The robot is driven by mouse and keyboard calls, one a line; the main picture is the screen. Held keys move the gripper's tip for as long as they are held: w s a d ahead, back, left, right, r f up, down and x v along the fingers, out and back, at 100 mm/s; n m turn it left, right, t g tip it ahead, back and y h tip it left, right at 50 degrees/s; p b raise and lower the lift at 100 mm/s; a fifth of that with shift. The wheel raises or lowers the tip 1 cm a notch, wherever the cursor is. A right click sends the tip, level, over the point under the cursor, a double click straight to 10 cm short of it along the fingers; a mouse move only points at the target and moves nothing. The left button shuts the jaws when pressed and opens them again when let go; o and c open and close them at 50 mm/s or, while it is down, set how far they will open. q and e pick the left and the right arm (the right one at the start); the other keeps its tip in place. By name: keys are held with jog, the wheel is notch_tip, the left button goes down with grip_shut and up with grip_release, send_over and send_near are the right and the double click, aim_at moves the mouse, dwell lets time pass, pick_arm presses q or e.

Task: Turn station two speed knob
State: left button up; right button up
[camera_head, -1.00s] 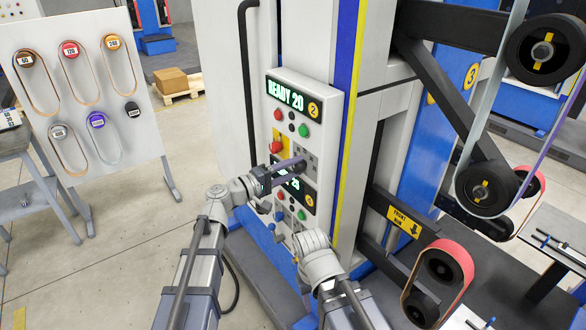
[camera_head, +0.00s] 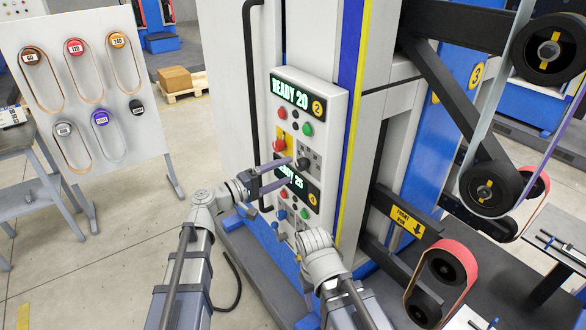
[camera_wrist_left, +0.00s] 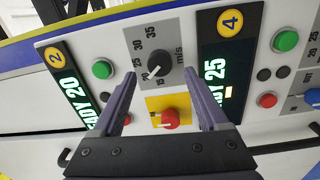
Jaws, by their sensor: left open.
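The station two speed knob (camera_head: 303,163) is black on a grey dial plate, below the READY 20 display (camera_head: 290,93). In the left wrist view the knob (camera_wrist_left: 158,71) shows between the fingers, its pale pointer near the low end of the m/s scale. My left gripper (camera_head: 285,173) is open and empty in front of the panel. In the left wrist view the left gripper's fingertips (camera_wrist_left: 160,80) lie on either side of the knob; contact is not visible. My right gripper is not in view; only my right arm shows.
A red stop button (camera_wrist_left: 170,118) on a yellow plate sits close beside the knob. Green button (camera_wrist_left: 103,69) and the station four display (camera_wrist_left: 216,85) flank it. A belt rack (camera_head: 88,90) stands at left. Belt rollers (camera_head: 487,188) are at right.

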pick_arm(q)
jog(key=shift+v, duration=1.55)
jog(key=s+d+f+m+g+y, duration=0.1)
jog(key=s+f+m+g+y, duration=0.45)
jog(key=f, duration=0.95)
jog(key=s+a+f+g+y, duration=0.4)
jog(key=s+a+f+y, duration=0.3)
jog(key=s+a+y, duration=0.4)
jog(key=s+d+m+g, duration=0.1)
jog(key=s+d+m, duration=0.3)
jog(key=d, duration=0.6)
jog(key=shift+s+d+f, duration=0.15)
jog(key=shift+s+d, duration=0.15)
jog(key=shift+s, duration=0.65)
